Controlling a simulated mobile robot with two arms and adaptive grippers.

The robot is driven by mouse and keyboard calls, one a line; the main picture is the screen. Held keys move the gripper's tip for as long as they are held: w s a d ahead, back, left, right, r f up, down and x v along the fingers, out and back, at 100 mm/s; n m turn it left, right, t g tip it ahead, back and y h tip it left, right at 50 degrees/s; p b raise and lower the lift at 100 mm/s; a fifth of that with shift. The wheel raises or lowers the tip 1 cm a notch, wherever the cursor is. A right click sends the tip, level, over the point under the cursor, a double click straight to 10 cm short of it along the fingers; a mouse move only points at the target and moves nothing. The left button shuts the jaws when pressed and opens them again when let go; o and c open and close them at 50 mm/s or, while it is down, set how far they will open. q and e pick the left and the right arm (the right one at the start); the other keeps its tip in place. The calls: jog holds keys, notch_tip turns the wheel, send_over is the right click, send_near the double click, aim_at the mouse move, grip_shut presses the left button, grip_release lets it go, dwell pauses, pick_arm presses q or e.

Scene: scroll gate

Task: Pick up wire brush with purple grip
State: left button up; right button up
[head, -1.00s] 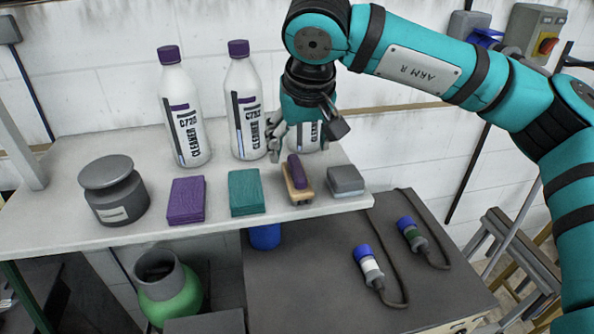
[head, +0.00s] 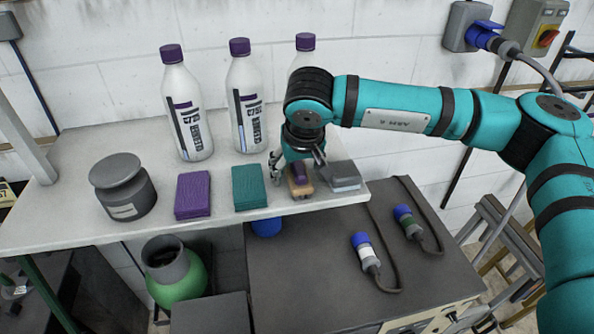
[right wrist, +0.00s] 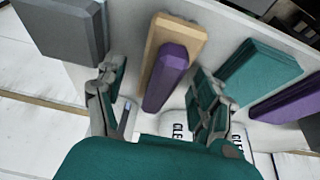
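The wire brush (head: 300,187) has a purple grip on a tan wooden block and lies on the white shelf (head: 90,232), between the teal pad and the grey block. In the right wrist view the brush's purple grip (right wrist: 167,75) shows between my fingers. My right gripper (head: 297,170) is directly over the brush, pointing down, with its fingers spread on either side of the grip. In the right wrist view the fingers (right wrist: 158,100) are open, with gaps to the grip on both sides. My left gripper is not in view.
A teal pad (head: 249,187) and a purple pad (head: 193,195) lie left of the brush. A grey block (head: 344,176) is close on its right. Bottles (head: 246,105) stand behind, and a dark jar (head: 123,187) is at the left. Plugs (head: 366,253) lie on the lower cabinet.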

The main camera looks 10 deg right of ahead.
aim_at(298, 165)
jog(key=c, duration=1.3)
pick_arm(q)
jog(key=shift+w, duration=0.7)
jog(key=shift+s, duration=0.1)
pick_arm(e)
jog(key=shift+r, duration=0.1)
jog(key=shift+w+r+b, duration=0.1)
jog(key=shift+r+b, duration=0.25)
jog(key=shift+b, duration=0.1)
jog(key=shift+b+v, duration=1.2)
jog(key=shift+v, duration=0.05)
pick_arm(q)
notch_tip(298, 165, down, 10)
jog(key=b, duration=0.6)
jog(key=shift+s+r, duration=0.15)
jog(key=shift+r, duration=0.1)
pick_arm(e)
jog(key=s+r, duration=0.2)
jog(key=s, duration=1.3)
jog(key=shift+a, duration=0.15)
jog(key=shift+s, duration=0.15)
